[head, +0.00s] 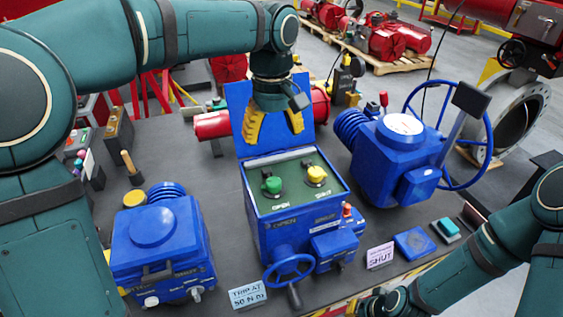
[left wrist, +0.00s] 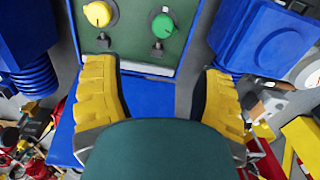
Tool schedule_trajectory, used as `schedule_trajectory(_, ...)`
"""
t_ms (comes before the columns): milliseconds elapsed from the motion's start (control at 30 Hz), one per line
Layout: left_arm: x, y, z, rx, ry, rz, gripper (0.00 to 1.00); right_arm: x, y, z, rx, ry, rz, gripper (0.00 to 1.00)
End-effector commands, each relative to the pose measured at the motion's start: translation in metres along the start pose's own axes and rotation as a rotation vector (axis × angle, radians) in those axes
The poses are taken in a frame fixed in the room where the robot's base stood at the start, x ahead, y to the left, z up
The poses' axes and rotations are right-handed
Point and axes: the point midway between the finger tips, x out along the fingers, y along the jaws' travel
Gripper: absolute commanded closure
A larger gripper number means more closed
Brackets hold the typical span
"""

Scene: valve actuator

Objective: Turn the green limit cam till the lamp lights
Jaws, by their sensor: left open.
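The green limit cam (head: 271,184) is a round knob on the left of the green panel (head: 292,196) inside the open blue actuator box; OPEN is printed below it. The yellow cam (head: 317,175) is on the right above SHUT. Both also show in the left wrist view, green cam (left wrist: 162,25) and yellow cam (left wrist: 98,13). My left gripper (head: 273,128) is open and empty, its yellow fingers in front of the raised blue lid, apart from the cams. A small red-topped part (head: 347,210) stands at the box's right; I cannot tell if it is the lamp or lit. My right gripper is not visible.
The raised lid (head: 304,90) stands behind the box. Blue actuators stand left (head: 158,250) and right (head: 392,160), the right one with a large handwheel. A small handwheel (head: 289,270) juts from the front. Signs (head: 248,296) and a blue plate (head: 414,243) lie on the bench.

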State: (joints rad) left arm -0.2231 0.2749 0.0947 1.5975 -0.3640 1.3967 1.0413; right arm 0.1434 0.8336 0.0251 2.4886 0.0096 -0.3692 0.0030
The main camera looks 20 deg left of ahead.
Motion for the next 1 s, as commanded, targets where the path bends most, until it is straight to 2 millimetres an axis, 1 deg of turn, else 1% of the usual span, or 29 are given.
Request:
schedule_trajectory(133, 0.007, 0.000, 0.000, 0.000, 0.000, 0.001, 0.31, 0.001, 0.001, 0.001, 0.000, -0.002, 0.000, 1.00)
schedule_trajectory(267, 0.026, -0.001, 0.000, 0.000, -0.001, -0.002, 0.31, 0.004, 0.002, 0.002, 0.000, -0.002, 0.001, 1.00)
schedule_trajectory(500, 0.073, -0.001, 0.000, 0.001, -0.003, -0.002, 0.31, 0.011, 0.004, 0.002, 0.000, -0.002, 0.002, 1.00)
schedule_trajectory(700, 0.110, -0.001, 0.000, 0.000, -0.002, -0.002, 0.31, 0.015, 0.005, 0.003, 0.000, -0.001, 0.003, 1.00)
schedule_trajectory(833, 0.126, 0.000, 0.000, 0.001, -0.002, -0.001, 0.31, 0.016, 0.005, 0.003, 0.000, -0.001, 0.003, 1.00)
schedule_trajectory(1000, 0.136, 0.000, 0.000, 0.002, 0.000, 0.000, 0.31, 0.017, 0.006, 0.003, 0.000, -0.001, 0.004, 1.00)
